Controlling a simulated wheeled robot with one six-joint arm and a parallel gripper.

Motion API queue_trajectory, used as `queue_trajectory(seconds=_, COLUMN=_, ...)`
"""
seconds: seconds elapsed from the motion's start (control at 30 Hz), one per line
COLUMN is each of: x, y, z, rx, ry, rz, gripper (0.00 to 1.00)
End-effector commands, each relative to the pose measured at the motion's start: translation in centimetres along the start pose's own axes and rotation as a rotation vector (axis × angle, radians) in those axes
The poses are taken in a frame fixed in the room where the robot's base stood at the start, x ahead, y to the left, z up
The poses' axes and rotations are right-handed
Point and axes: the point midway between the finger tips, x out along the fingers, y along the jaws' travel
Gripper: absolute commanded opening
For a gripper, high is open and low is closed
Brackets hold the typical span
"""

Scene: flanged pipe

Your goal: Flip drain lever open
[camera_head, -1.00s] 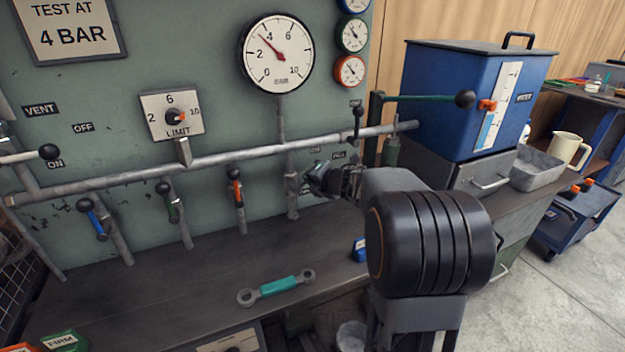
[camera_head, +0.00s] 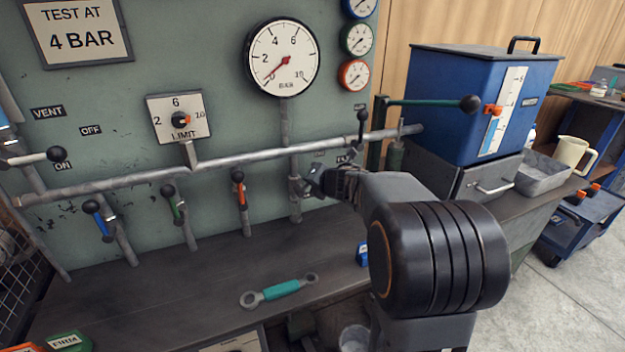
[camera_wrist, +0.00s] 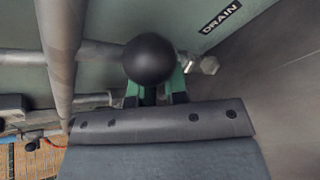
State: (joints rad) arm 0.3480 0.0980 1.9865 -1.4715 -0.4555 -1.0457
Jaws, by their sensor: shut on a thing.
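The drain lever shows in the wrist view as a black ball knob (camera_wrist: 150,58), with the DRAIN label (camera_wrist: 220,17) on the green panel beyond it. My gripper (camera_wrist: 157,92) is shut on the lever just behind the knob, with a green finger on each side. In the head view my gripper (camera_head: 318,183) is at the lower end of the vertical pipe under the large gauge. My gripper and arm hide most of the drain lever there. The large pressure gauge (camera_head: 283,58) has its red needle close to 0.
A long horizontal pipe (camera_head: 240,155) crosses the panel above my gripper. Blue, green and red levers hang to the left. A teal wrench (camera_head: 280,290) lies on the bench (camera_head: 190,290). A blue tank (camera_head: 450,105) stands to the right.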

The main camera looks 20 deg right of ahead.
Motion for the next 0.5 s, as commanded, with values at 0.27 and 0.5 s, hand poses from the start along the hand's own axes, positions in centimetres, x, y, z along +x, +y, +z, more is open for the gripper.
queue_trajectory(seconds=0.27, x=-0.22, y=0.28, z=0.76, rx=-0.001, ry=-0.017, rz=0.001, gripper=0.38)
queue_trajectory(seconds=0.5, x=0.02, y=0.43, z=0.22, rx=0.0, ry=-0.005, rz=0.006, gripper=0.38)
